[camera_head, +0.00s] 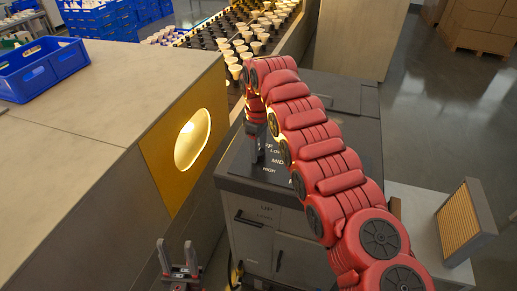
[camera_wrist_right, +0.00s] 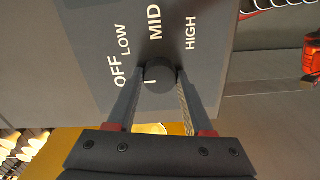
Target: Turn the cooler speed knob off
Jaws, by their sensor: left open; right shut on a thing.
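The cooler speed knob (camera_wrist_right: 160,75) is a dark round knob on the grey cooler top (camera_wrist_right: 222,70), with OFF, LOW, MID and HIGH printed around it. A short white mark shows at the knob's left edge, on the side of OFF. My right gripper (camera_wrist_right: 160,82) is shut on the knob, one finger on each side. In the head view my right gripper (camera_head: 256,150) points down onto the cooler top (camera_head: 235,168), and its fingers hide the knob. My left gripper (camera_head: 179,258) is open and empty, low in front of the cooler.
A bench (camera_head: 95,150) with a lit round opening (camera_head: 193,138) stands close left of the cooler. A blue crate (camera_head: 42,66) sits on it. Rows of bulbs (camera_head: 250,35) are behind. A pleated filter panel (camera_head: 466,222) stands at the right.

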